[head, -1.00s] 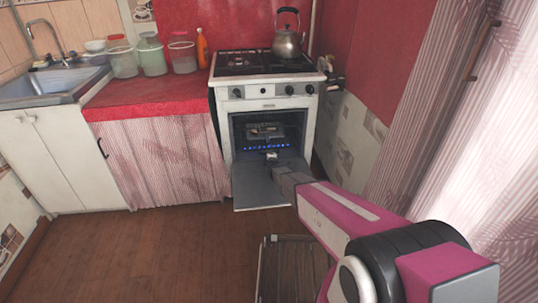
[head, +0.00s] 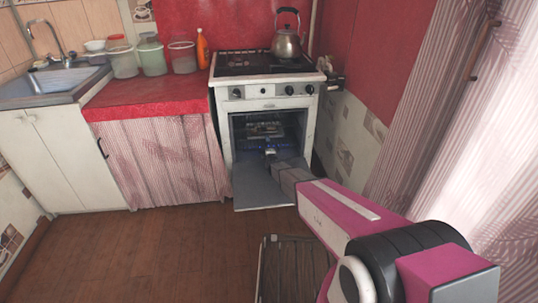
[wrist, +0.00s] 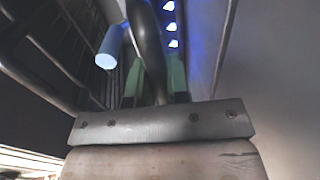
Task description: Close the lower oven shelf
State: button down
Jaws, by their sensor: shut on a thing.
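The white oven (head: 268,105) stands against the back wall with its grey door (head: 262,188) folded down. Inside its dark cavity a rack (head: 264,129) shows; the lower shelf is largely hidden behind my arm and cannot be told apart clearly in the head view. My gripper (head: 270,150) reaches over the door into the cavity. In the wrist view my gripper's green fingers (wrist: 153,82) are shut on a dark metal bar (wrist: 147,45); I cannot tell for sure which shelf it belongs to. Wire rack bars (wrist: 45,65) lie left of it.
Blue burner flames (wrist: 171,25) glow beyond the fingers. A kettle (head: 287,42) stands on the stove top. A red counter (head: 150,93) with jars and a sink (head: 50,82) is left. A slatted frame (head: 296,268) stands low in front; the brown floor (head: 150,255) at left is clear.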

jog(key=x, duration=0.3)
jog(key=shift+w+r, duration=0.3)
jog(key=c, duration=1.1)
grip_release()
jog(key=v, duration=1)
jog(key=shift+s+r, duration=0.1)
jog(key=shift+s, duration=0.3)
